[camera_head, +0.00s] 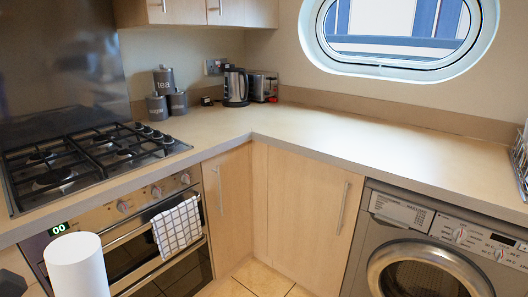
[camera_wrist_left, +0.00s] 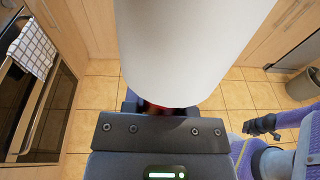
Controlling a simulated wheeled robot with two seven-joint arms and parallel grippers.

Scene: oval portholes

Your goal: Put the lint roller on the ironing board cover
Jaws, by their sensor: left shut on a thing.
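The lint roller shows as a white cylinder (camera_head: 77,265) at the bottom left of the head view. It also fills the top middle of the left wrist view (camera_wrist_left: 190,45), with a small red part at its lower end. My left gripper (camera_wrist_left: 158,108) is shut on the lint roller. Its fingers are mostly hidden behind the roller. A dark gripper (camera_wrist_left: 262,125), apparently my right one, shows small at the right of the wrist view. Its jaw opening is unclear. I see no ironing board cover in either view.
A gas hob (camera_head: 85,160) and an oven with a checked towel (camera_head: 177,227) are at left. Canisters (camera_head: 163,80), a kettle (camera_head: 236,87) and a toaster (camera_head: 263,86) stand in the back corner. The counter (camera_head: 350,125) is clear toward the dish rack (camera_head: 522,160). A washing machine (camera_head: 430,250) is below.

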